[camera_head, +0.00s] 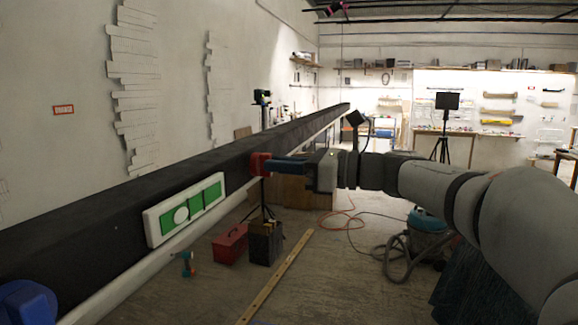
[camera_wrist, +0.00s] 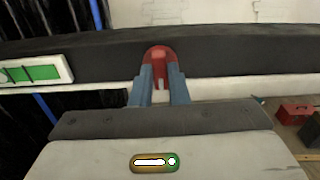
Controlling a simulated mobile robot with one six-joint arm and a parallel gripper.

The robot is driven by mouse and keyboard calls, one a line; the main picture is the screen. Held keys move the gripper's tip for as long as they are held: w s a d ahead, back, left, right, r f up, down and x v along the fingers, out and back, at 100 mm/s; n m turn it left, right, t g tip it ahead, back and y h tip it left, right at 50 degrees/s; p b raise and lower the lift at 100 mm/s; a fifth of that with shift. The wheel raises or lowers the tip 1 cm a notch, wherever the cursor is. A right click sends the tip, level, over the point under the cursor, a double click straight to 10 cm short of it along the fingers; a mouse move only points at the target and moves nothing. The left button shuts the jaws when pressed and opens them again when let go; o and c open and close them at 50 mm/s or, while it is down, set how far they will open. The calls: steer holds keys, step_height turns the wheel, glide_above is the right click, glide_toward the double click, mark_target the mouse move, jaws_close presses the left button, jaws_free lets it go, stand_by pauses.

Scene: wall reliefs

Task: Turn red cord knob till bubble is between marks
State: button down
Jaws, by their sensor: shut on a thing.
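The red knob (camera_head: 260,163) sits on the front of the long black beam (camera_head: 100,205). My gripper (camera_head: 285,164) is shut on it; in the wrist view its two blue fingers (camera_wrist: 160,88) stand on either side of the red knob (camera_wrist: 159,56). The white-framed green level (camera_head: 187,209) is on the beam, left of the knob. Its pale oval bubble (camera_head: 181,215) lies in the left part of the green, left of the dark marks. No cord is clearly visible.
A blue knob (camera_head: 27,302) is at the lower left. A white rail runs along the beam's lower edge. On the floor stand a red toolbox (camera_head: 230,243), a dark case (camera_head: 265,243) and a vacuum (camera_head: 427,232) with hoses. The floor below the beam is partly clear.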

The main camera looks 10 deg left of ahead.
steer(key=shift+s+a+f+n+b, duration=0.1)
steer(key=shift+s+n+b, duration=0.05)
steer(key=shift+n+b, duration=4.3)
steer(key=shift+s+a+f+n+b, duration=0.1)
steer(key=shift+n+b, duration=3.3)
steer(key=shift+n, duration=1.95)
steer(key=c, duration=1.8)
jaws_free()
steer(key=shift+o, duration=0.9)
steer(key=shift+a, duration=0.2)
steer(key=shift+o, duration=1.1)
steer(key=shift+d, duration=0.15)
